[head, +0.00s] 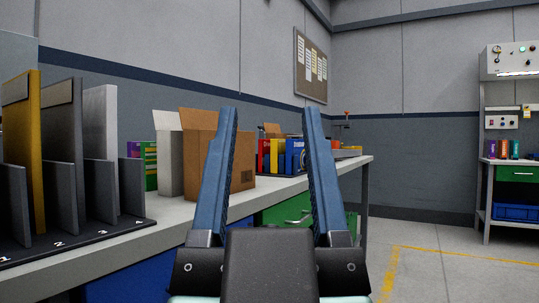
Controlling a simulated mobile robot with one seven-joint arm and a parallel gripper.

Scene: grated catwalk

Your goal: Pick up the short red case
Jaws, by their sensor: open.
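My gripper (270,112) is in the middle foreground, its two long blue fingers wide apart with nothing between them. Beyond the fingers, on the long bench, a narrow red item (263,156) stands upright beside yellow and blue ones. It is partly hidden by a cardboard box, and I cannot tell whether it is the short red case. A small red-orange item (515,149) also stands on the far right workstation, between a purple and a teal one. It is too small to identify. My gripper is apart from both.
The long grey bench (170,232) runs along the wall at left. It carries a numbered rack with upright panels (36,140), an open cardboard box (235,160), a pale box (170,155) and a green-purple box (143,165). Clear floor with yellow lines (440,252) lies right.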

